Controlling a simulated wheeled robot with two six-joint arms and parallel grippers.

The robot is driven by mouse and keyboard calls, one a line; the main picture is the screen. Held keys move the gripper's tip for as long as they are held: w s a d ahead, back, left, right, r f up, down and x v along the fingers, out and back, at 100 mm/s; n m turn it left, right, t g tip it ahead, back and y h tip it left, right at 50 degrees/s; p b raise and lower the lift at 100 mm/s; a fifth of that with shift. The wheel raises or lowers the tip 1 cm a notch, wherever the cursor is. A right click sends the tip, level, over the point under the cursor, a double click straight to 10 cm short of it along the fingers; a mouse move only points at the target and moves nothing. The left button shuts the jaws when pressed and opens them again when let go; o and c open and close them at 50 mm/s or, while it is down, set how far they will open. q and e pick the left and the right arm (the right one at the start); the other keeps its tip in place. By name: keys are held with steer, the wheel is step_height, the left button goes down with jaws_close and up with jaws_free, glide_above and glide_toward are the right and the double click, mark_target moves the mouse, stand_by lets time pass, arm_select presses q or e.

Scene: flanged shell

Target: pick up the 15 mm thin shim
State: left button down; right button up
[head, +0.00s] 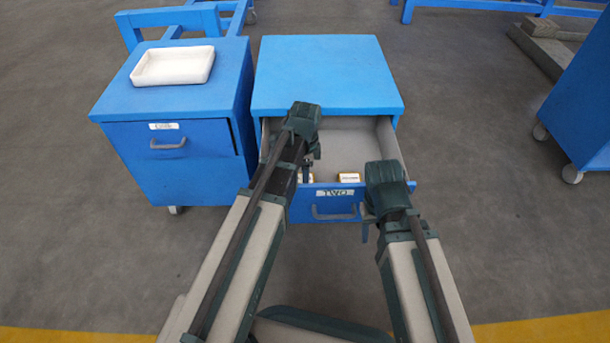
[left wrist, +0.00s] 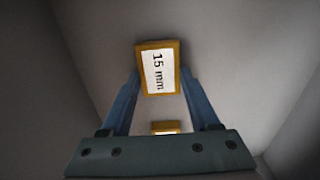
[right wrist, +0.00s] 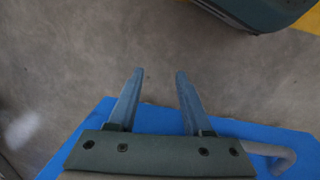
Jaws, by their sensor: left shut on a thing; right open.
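The 15 mm shim (left wrist: 158,68) is a small block with a yellow-brown edge and a white label reading "15 mm". My left gripper (left wrist: 160,82) is shut on it inside the open drawer, with a finger on each side. Whether the shim touches the drawer floor I cannot tell. In the head view, the left gripper (head: 308,165) reaches down into the drawer. My right gripper (right wrist: 160,75) is open and empty, in front of the drawer.
The open drawer (head: 292,206), labelled "TWO", belongs to the right blue cabinet (head: 325,75). A yellow-white piece (head: 348,178) lies near its front wall. A white tray (head: 173,65) stands on the left blue cabinet (head: 170,104), whose drawer is closed. Floor in front is clear.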

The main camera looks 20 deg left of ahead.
step_height(320, 180, up, 9)
steer(key=p, duration=0.8)
steer(key=shift+r+p, duration=0.2)
steer(key=shift+p, duration=0.15)
